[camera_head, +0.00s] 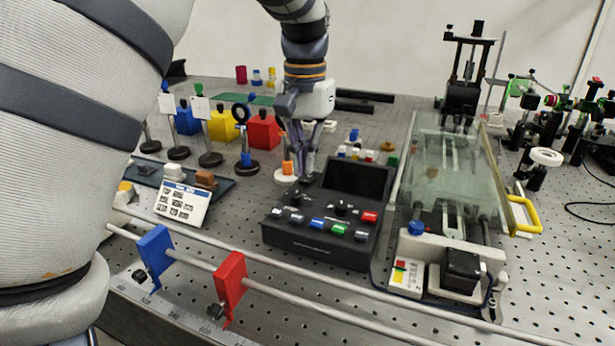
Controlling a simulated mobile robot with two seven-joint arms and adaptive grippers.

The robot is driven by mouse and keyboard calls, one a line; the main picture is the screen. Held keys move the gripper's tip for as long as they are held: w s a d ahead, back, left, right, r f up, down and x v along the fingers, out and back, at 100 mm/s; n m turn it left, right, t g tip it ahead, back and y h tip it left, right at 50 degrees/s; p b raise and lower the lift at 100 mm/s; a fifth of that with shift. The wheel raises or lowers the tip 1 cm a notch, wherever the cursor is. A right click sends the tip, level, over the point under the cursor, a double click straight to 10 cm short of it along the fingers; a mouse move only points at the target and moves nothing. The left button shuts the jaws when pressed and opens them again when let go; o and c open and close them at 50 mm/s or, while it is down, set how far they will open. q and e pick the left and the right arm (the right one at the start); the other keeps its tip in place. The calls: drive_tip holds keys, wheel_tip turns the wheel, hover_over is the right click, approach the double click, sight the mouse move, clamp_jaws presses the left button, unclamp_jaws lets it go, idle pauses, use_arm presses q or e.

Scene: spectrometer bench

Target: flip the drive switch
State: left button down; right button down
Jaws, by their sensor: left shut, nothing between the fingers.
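A black control console (318,249) with a dark screen (357,181) stands on the bench at the middle. I cannot read the labels, so I cannot tell which control is the drive switch. My left gripper (304,178) points down at the console's back left corner, beside the screen and behind the row of controls. Its fingers are shut and empty. I cannot tell whether the fingertips touch the console. My right gripper is not in view.
A rail with a blue clamp (154,256) and a red clamp (229,278) crosses in front of the console. Optics posts and colored blocks stand at the back left. A glass-covered stage (447,170) with a yellow handle (525,214) stands to the right.

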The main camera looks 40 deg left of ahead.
sight(305, 180)
use_arm(q)
drive_tip(key=shift+f, duration=1.1)
idle(0.3)
drive_tip(key=shift+r, duration=3.55)
